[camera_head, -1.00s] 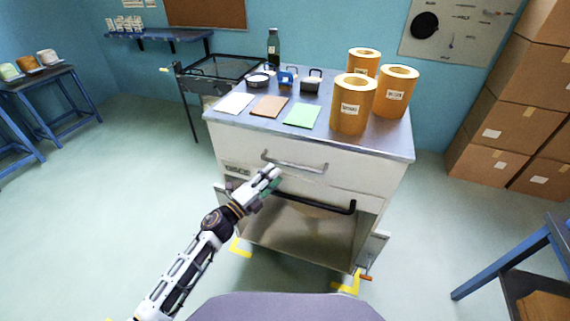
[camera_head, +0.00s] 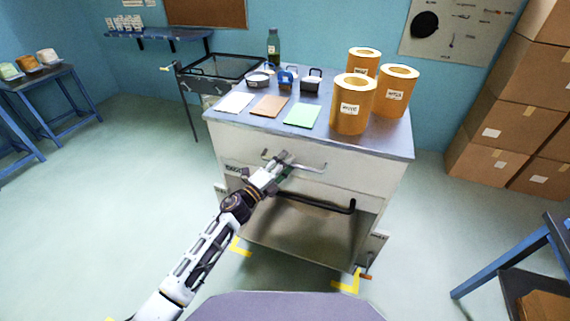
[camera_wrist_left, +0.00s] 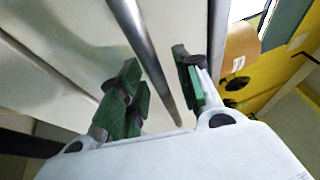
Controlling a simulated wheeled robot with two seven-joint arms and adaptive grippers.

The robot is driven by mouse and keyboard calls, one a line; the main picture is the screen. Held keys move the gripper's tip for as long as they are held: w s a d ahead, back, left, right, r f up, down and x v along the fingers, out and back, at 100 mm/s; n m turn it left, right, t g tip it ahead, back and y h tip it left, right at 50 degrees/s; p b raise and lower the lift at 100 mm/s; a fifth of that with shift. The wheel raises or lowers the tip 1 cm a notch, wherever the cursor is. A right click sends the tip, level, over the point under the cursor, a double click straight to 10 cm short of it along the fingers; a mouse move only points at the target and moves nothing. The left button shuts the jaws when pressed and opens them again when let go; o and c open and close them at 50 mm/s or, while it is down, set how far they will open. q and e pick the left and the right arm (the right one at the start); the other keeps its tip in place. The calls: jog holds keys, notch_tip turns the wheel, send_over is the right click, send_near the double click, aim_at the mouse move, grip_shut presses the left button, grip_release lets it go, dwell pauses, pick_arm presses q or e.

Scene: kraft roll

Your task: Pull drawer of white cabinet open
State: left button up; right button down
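The white cabinet (camera_head: 225,145) stands in the middle of the head view. Its upper drawer (camera_head: 340,181) is closed and has a silver bar handle (camera_head: 312,168). My left gripper (camera_head: 284,160) is at the left part of that handle. In the left wrist view the handle (camera_wrist_left: 147,50) runs between the green finger pads (camera_wrist_left: 160,90), with a gap visible on both sides, so the fingers are open around it. My right gripper is not in view.
Below the drawer is a black handle (camera_head: 325,207) over an open lower bay. Paper rolls (camera_head: 353,104), coloured sheets (camera_head: 301,115) and small items stand on the cabinet top. Cardboard boxes (camera_head: 518,125) are stacked at the right.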

pick_arm(q)
grip_shut()
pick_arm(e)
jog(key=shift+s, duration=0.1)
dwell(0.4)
